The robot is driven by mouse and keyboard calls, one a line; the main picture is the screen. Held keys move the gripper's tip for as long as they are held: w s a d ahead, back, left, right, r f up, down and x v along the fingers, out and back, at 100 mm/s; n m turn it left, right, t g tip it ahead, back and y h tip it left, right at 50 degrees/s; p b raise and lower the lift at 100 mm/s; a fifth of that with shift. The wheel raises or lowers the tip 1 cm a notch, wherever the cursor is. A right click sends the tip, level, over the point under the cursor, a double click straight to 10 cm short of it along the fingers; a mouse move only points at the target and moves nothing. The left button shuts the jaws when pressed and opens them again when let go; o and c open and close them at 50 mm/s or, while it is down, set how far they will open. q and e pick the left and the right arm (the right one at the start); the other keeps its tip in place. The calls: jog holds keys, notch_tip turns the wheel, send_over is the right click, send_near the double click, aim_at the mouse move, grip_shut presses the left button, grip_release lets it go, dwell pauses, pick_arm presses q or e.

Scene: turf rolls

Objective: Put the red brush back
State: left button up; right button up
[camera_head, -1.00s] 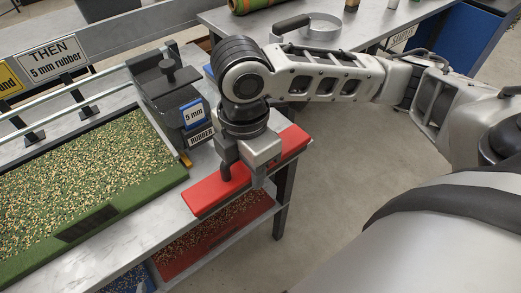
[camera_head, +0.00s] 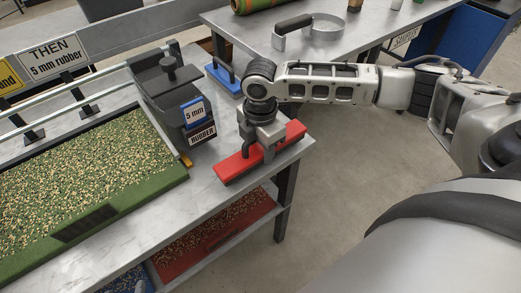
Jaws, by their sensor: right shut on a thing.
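The red brush (camera_head: 237,163) is a long red block at the right end of the grey table, lying slanted in the head view. My right gripper (camera_head: 256,158) points down over its middle and is shut on it. The gripper covers the middle of the brush. I cannot tell whether the brush touches the table top. My left gripper is not in view.
A dark rubber hopper (camera_head: 176,98) stands left of the brush, beside a green turf tray (camera_head: 130,193) full of granules. A blue brush (camera_head: 223,77) lies behind. A red bin (camera_head: 211,236) is on the shelf below. Bare table (camera_head: 213,195) lies in front.

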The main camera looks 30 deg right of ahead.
jog(key=shift+f, duration=0.6)
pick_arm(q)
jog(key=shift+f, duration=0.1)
pick_arm(e)
jog(key=shift+f, duration=0.1)
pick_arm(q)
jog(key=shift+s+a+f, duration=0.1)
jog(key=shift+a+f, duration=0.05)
pick_arm(e)
jog(key=o, duration=1.3)
jog(key=shift+c, duration=0.2)
notch_tip(320, 180, up, 12)
jog(key=shift+r+p, duration=0.15)
jog(key=shift+p, duration=0.3)
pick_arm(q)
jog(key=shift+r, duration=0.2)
